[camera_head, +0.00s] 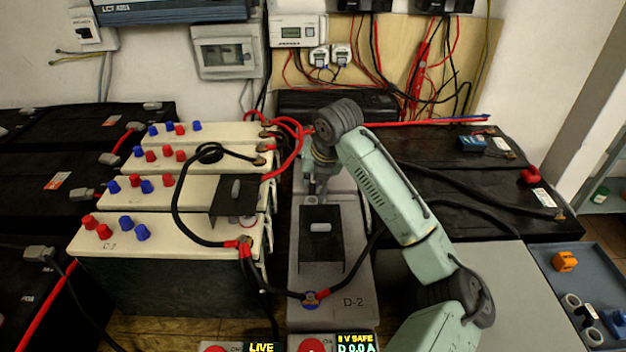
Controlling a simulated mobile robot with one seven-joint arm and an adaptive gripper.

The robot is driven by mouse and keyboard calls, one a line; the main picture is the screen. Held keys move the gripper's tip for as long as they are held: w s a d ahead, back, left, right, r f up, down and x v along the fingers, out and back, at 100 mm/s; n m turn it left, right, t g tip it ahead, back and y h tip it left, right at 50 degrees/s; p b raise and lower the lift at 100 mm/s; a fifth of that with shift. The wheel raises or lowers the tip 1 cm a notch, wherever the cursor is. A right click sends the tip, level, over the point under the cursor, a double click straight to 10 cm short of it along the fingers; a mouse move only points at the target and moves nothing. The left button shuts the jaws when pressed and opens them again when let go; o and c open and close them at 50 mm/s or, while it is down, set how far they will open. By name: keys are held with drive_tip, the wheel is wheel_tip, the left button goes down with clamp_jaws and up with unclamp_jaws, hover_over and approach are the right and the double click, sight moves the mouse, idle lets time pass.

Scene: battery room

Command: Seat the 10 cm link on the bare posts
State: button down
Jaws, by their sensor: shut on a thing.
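My gripper (315,188) points down over the back end of the grey D-2 battery (345,285), behind a black plate with a grey knob (321,240). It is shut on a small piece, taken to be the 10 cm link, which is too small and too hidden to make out. I cannot tell whether the piece touches a post. A post with a blue ring (311,297) at the front of D-2 carries black cables. A post with a red ring (245,242) on the cream C-2 battery (165,245) also carries a cable.
Another black plate with a knob (232,195) lies over the cream batteries. Black and red cables loop between the rows. A blue-grey tray (555,290) at the right holds an orange piece (564,261) and rings. Displays at the front read LIVE (261,348) and 0.0 A (357,348).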

drive_tip(key=shift+f, duration=0.1)
idle(0.3)
drive_tip(key=c, duration=1.5)
unclamp_jaws()
drive_tip(key=shift+c, duration=0.2)
drive_tip(key=o, duration=0.4)
drive_tip(key=shift+r+p, duration=2.8)
drive_tip(key=shift+r, duration=1.25)
drive_tip(key=shift+f, duration=0.1)
